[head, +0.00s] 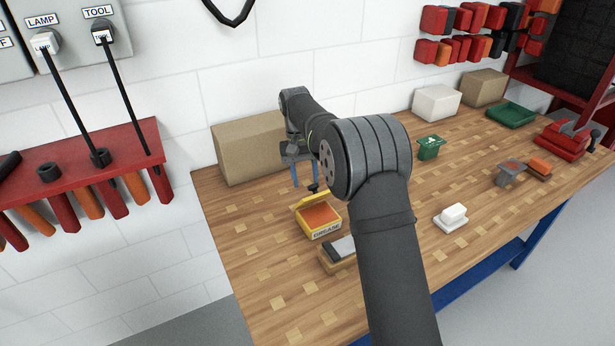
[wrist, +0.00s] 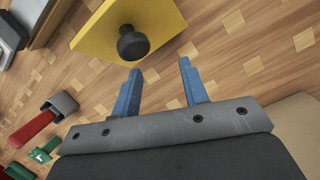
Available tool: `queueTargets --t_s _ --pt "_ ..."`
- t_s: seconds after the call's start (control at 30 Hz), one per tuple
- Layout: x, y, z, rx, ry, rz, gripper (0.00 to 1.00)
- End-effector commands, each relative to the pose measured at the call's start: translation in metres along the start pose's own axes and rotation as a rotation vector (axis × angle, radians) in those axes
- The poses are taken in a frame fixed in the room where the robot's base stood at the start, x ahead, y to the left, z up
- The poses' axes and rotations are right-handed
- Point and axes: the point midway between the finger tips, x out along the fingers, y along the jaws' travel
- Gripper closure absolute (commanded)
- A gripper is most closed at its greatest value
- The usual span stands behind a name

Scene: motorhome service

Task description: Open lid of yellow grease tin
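The yellow grease tin (head: 323,231) stands on the workbench, its label facing front. Its lid (head: 306,201) is tilted up at the back, and the orange-brown grease inside shows. The lid's black knob (head: 313,188) points up and back, toward my gripper. In the wrist view the yellow lid (wrist: 95,38) and its round knob (wrist: 133,43) lie just beyond the fingertips. My gripper (head: 304,185) is behind the tin with its blue fingers apart. In the wrist view the gripper (wrist: 160,69) is open and empty, with the knob apart from both fingers.
A wooden block with a grey top (head: 341,248) sits in front of the tin. A cardboard box (head: 245,152) stands behind my gripper. The bench's left front is clear.

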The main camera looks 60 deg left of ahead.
Motion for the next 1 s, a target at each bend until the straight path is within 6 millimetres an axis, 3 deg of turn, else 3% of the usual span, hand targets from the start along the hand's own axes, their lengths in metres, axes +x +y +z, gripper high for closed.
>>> queueTargets --t_s 0.33,0.47,0.8,1.0 --pt "-0.002 0.001 0.000 0.001 0.001 0.002 0.50" --pt "-0.012 0.001 -0.001 0.001 0.003 0.002 0.50" --pt "-0.076 0.000 -0.001 0.001 0.004 0.001 0.50" --pt "-0.103 0.000 -0.001 0.000 0.002 0.002 0.50"
